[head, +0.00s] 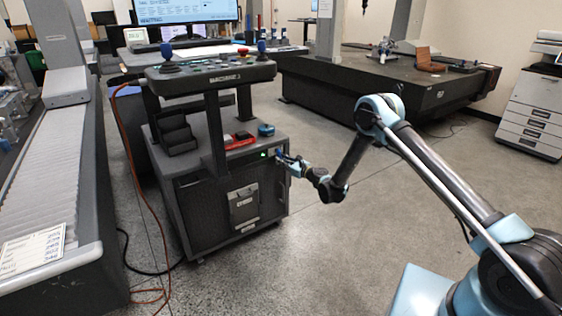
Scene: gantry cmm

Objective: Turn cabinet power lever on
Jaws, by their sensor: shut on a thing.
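The dark grey control cabinet (203,215) on casters stands left of centre, with a control console on posts above it. A small green light (263,154) shows near the upper right of its front face. My gripper (281,155) is at that upper right corner of the front, just right of the green light. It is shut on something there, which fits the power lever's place. The lever itself is too small and too covered by my gripper to make out, so its position cannot be told.
The console (212,77) carries joysticks and buttons. A red item (240,141) and a blue item (266,130) lie on the cabinet top. An orange cable (128,150) runs down to the floor at left. The floor right of the cabinet is clear.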

